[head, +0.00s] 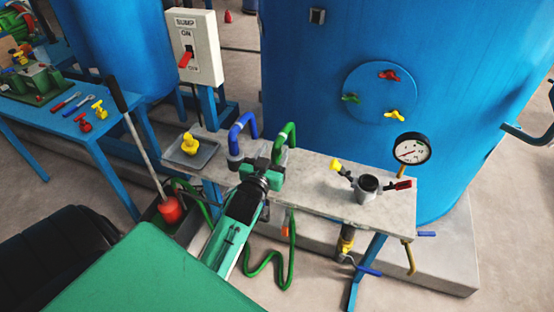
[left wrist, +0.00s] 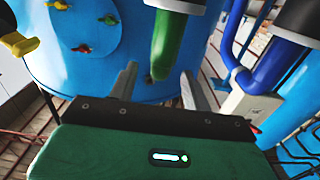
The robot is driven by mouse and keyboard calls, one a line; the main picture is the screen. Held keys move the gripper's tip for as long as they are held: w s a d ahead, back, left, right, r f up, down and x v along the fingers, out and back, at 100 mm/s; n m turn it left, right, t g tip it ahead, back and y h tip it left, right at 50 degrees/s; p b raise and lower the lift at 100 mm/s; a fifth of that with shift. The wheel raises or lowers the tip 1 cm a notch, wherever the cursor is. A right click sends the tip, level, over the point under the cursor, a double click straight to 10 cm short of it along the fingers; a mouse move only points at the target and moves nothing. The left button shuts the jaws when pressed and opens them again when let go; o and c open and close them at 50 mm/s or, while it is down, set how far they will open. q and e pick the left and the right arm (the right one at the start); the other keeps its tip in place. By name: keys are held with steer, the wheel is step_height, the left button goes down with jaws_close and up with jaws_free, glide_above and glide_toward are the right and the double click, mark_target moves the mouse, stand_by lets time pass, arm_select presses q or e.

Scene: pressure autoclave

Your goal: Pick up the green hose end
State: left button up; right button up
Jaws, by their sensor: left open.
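The green hose end (head: 286,135) arches over the grey bench beside the blue hose end (head: 243,126). In the left wrist view the green hose end (left wrist: 163,45) hangs below a dark collar, beyond and roughly between my finger tips. The blue hose (left wrist: 272,70) is to its right there. My left gripper (head: 265,168) is over the bench, close to the green hose end in the head view. Its two fingers (left wrist: 158,78) are spread, with nothing held. The gripper partly hides the hose's lower part in the head view. My right gripper does not show.
A large blue tank (head: 330,60) stands behind. Green hose (head: 265,267) loops below the bench.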

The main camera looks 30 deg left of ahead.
mark_target(279, 142)
arm_select(q)
steer(key=p+x, duration=0.1)
steer(key=x, duration=0.4)
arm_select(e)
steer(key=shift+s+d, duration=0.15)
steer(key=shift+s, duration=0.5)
arm_select(q)
steer(key=shift+r, duration=0.1)
jaws_close()
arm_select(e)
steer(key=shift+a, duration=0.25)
